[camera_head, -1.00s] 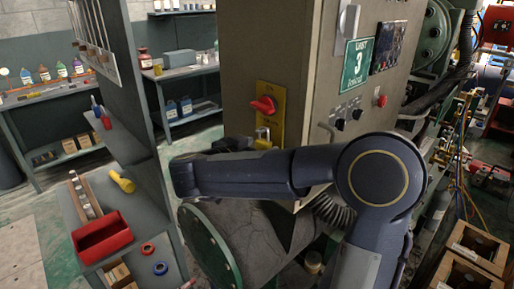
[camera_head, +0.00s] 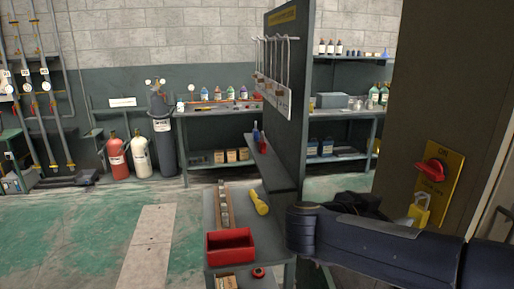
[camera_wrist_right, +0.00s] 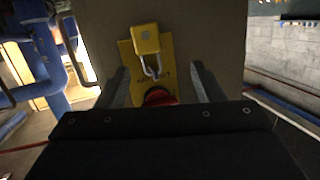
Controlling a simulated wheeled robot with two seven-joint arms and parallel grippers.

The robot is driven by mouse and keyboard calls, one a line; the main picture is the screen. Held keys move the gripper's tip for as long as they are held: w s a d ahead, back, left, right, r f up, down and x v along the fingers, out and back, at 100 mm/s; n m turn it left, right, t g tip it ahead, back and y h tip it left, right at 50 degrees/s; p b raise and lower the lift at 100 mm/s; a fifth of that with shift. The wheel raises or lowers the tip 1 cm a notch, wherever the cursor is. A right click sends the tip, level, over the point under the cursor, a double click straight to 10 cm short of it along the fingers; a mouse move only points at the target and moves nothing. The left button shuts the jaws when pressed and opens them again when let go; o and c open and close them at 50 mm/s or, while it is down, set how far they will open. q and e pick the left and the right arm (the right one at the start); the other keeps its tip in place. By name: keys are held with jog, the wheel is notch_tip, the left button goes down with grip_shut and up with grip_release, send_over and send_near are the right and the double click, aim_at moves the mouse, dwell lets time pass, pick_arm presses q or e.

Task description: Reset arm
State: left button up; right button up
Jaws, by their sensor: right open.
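The yellow switch plate (camera_head: 441,185) with a red rotary switch (camera_head: 433,171) is on the side of the tall cabinet at the right of the head view. A yellow padlock (camera_head: 419,211) hangs at its lower part. My right gripper (camera_head: 388,222) is beside the padlock. In the right wrist view its two fingers (camera_wrist_right: 162,85) stand apart, with the padlock (camera_wrist_right: 147,40) and part of the red switch (camera_wrist_right: 158,96) seen between them. Nothing is held. The gripper body hides part of the switch there. My left gripper is not in view.
A grey cart (camera_head: 222,200) with a red bin (camera_head: 230,246), a yellow-handled tool (camera_head: 259,202) and an upright panel (camera_head: 287,100) stands left of my arm. Benches and gas cylinders (camera_head: 161,135) line the back wall. The green floor (camera_head: 70,235) at left is clear.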

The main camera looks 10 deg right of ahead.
jog(key=w+r+n+t+y, duration=0.3)
jog(key=w+r+t+y, duration=0.15)
jog(key=t, duration=0.55)
jog(key=s+a+f+n+t+y, duration=0.2)
jog(key=s+a+n+y, duration=0.1)
jog(key=a+n+y, duration=0.65)
jog(key=s+f+g+y, duration=0.5)
jog(key=s+f+g, duration=0.6)
jog(key=s+f, duration=1)
jog(key=shift+s+a+n+g, duration=0.3)
jog(key=shift+s+a+n, duration=0.1)
jog(key=shift+s, duration=0.1)
jog(key=shift+r, duration=0.1)
